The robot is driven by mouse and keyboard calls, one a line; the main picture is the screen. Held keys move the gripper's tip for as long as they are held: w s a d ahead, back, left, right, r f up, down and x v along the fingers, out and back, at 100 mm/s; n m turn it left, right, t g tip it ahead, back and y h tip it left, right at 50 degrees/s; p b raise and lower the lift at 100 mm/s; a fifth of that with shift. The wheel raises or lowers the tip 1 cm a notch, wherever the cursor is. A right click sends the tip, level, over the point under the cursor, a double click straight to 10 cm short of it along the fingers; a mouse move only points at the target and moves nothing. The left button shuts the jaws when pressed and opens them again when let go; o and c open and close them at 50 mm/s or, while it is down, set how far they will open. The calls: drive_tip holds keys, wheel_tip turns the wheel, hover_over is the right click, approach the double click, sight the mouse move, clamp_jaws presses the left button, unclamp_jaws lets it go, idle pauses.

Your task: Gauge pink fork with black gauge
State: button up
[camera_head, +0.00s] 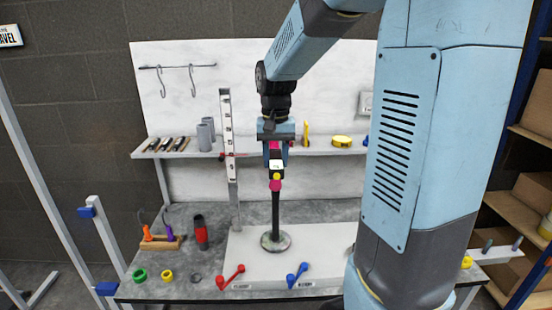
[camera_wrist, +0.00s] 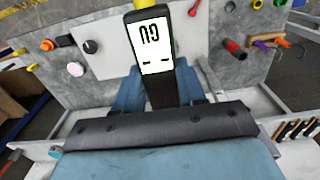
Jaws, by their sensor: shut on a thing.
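My gripper (camera_head: 277,150) is shut on the black gauge, above the bench and pointing down. The gauge (camera_wrist: 161,75) lies between the fingers in the wrist view, with a white display showing dark characters and a yellow end. In the head view, its small white face and a yellow spot show just below the fingers. A pink piece (camera_head: 275,186), apparently the pink fork, shows right around there, at the top of a black post (camera_head: 275,215) on a round base (camera_head: 270,243). Its fork shape is hidden. I cannot tell whether gauge and pink piece touch.
A tall graduated column (camera_head: 228,140) stands close on the left. A red-and-black tube (camera_head: 201,233) and a wooden holder (camera_head: 160,243) stand further left. A shelf (camera_head: 318,153) runs behind.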

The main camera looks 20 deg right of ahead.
sight(276, 171)
drive_tip(key=shift+w+d, duration=0.2)
drive_tip(key=shift+w, duration=0.35)
idle(1.4)
drive_tip(key=shift+s, duration=0.1)
drive_tip(key=shift+s+a, duration=0.4)
drive_tip(key=shift+s, duration=0.75)
drive_tip(key=shift+s+a, duration=0.4)
drive_tip(key=shift+s, duration=0.8)
drive_tip(key=shift+s+a, duration=0.4)
drive_tip(key=shift+s, duration=1)
